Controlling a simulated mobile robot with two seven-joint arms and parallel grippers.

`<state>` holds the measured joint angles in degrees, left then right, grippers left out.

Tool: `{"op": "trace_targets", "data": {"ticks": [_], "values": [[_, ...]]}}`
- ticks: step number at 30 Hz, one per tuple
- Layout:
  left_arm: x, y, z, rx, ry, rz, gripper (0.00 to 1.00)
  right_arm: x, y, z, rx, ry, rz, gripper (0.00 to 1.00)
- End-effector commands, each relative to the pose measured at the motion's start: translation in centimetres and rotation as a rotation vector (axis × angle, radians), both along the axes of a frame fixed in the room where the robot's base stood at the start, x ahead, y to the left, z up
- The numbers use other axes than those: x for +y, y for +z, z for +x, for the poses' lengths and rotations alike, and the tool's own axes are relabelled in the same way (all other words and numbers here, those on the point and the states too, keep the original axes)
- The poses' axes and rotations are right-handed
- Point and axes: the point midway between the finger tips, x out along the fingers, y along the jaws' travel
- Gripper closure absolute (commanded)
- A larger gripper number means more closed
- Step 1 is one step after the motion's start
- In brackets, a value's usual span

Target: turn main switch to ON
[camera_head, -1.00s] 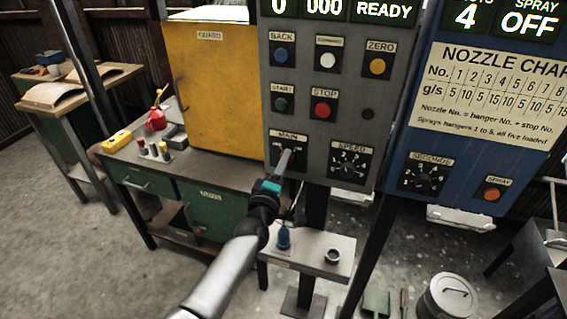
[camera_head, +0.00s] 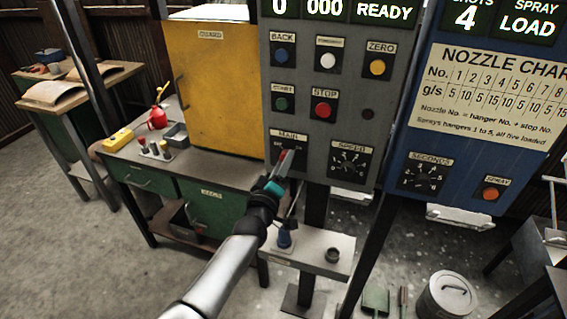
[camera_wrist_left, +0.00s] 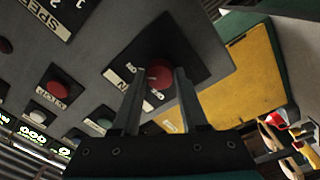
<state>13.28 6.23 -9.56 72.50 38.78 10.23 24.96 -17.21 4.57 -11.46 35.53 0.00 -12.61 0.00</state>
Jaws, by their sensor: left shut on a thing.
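The main switch (camera_head: 276,152) is a dark plate with a red knob, under a MAIN label on the grey control panel. My left gripper (camera_head: 285,161) is at the switch, and red shows at its fingertips. In the left wrist view the round red knob (camera_wrist_left: 160,73) sits between the two fingers of my left gripper (camera_wrist_left: 157,88), which is shut on it. The fingers and the view angle partly hide the plate's markings, so I cannot tell the knob's exact position. My right gripper is not in view.
The speed dial (camera_head: 348,163) is just right of the main switch. The red STOP button (camera_head: 323,110) and green START button (camera_head: 281,104) are above. A small shelf (camera_head: 318,262) with a blue-topped item is below. The yellow guard (camera_head: 213,85) stands left.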

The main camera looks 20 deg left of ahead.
Motion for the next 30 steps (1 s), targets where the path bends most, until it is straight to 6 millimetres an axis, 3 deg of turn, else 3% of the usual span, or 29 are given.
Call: {"op": "trace_targets", "data": {"ticks": [5, 6, 13, 23, 30], "values": [[0.0, 0.0, 0.0, 0.0, 0.0, 0.004, 1.0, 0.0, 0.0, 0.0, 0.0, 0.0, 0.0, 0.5], [0.0, 0.0, 0.0, 0.0, 0.0, 0.004, 0.52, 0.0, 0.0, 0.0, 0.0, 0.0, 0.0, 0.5], [0.0, 0.0, 0.0, 0.0, 0.0, 0.002, 0.27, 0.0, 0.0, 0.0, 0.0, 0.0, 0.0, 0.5], [0.0, 0.0, -0.3, 0.0, 0.0, 0.0, 0.27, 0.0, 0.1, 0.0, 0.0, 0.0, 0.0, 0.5], [0.1, -0.2, -3.1, 0.002, 0.0, 0.001, 0.27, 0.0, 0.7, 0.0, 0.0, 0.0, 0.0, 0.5]]}}
